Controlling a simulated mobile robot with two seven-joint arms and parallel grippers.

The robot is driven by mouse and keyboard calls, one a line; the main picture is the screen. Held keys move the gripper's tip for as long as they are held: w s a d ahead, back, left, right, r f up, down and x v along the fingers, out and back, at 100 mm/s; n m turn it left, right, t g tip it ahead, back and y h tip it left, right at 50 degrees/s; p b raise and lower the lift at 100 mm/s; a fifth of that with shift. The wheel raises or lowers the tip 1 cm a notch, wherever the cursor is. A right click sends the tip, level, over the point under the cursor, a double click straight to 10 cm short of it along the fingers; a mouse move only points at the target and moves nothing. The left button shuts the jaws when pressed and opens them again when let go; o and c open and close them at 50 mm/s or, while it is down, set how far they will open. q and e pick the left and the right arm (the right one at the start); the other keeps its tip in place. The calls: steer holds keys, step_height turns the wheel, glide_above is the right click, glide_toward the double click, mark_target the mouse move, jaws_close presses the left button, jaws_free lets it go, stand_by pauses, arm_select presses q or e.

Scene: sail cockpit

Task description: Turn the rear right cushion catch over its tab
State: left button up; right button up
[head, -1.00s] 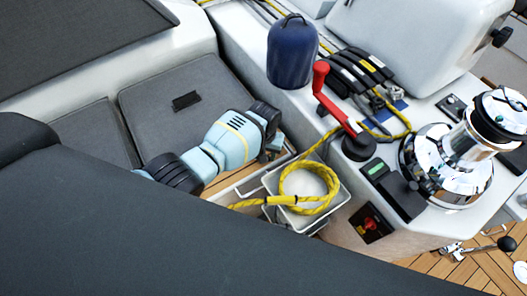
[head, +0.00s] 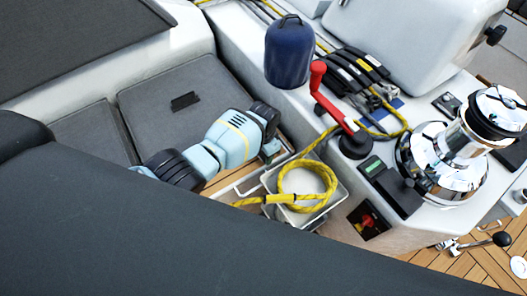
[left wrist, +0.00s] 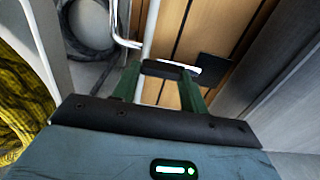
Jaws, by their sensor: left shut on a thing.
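In the head view the arm and cushion edge hide the catch. My right gripper is not in view.
A pale bin (head: 333,203) with coiled yellow rope (head: 284,180) stands close right of the gripper. Behind are a red-handled lever (head: 318,85), a navy cylinder (head: 288,55) and a chrome winch (head: 445,155). A dark panel (head: 200,240) fills the foreground.

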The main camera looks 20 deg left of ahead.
arm_select(q)
steer(key=shift+s+f, duration=0.15)
stand_by(0.3)
steer(key=o, duration=1)
steer(key=r+p, duration=0.1)
steer(key=r, duration=0.2)
steer(key=r+p, duration=0.1)
steer(key=r, duration=0.3)
steer(key=shift+w+p, duration=0.2)
steer(key=shift+p, duration=0.15)
steer(key=shift+r, duration=0.5)
steer(key=shift+s, duration=0.1)
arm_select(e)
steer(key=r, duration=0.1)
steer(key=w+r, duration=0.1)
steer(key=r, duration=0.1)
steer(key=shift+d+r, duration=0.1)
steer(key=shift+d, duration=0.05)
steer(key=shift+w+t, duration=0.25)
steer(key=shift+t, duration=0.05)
